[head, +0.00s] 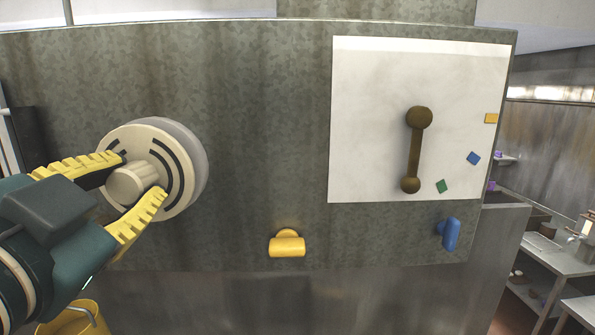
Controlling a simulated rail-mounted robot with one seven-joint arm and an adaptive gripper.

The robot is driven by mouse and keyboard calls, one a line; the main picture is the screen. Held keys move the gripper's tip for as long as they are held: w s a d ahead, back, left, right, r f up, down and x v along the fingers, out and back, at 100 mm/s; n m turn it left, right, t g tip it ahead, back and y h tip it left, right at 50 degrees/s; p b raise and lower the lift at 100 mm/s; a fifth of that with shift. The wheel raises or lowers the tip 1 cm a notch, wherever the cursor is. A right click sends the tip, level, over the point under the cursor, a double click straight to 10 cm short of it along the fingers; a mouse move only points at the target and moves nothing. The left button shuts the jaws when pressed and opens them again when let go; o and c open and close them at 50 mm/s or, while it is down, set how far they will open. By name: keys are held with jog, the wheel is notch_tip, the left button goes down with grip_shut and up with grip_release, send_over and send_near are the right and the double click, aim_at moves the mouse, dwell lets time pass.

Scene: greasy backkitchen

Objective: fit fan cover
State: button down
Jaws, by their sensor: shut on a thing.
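The fan cover (187,196) is a round cream disc with dark curved slots and a ribbed central knob (128,184). It is at the left of the head view, against or just in front of the grey mottled panel (265,130). My gripper (138,188) has yellow ribbed fingers on either side of the knob and is shut on it. A paler grey round rim (198,150) shows behind the disc's upper right edge. I cannot tell whether the cover touches the panel or is seated. Any opening behind it is hidden.
A white board (370,75) with a brown lever (414,150) and small coloured squares is on the panel's right. A yellow knob (287,245) and a blue knob (449,233) stick out below. A yellow bucket (75,320) is at bottom left. Steel shelves (560,262) stand far right.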

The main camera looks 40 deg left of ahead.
jog(key=shift+x, duration=1.05)
jog(key=c, duration=0.7)
grip_release()
jog(key=v, duration=0.7)
jog(key=shift+s+d, duration=0.2)
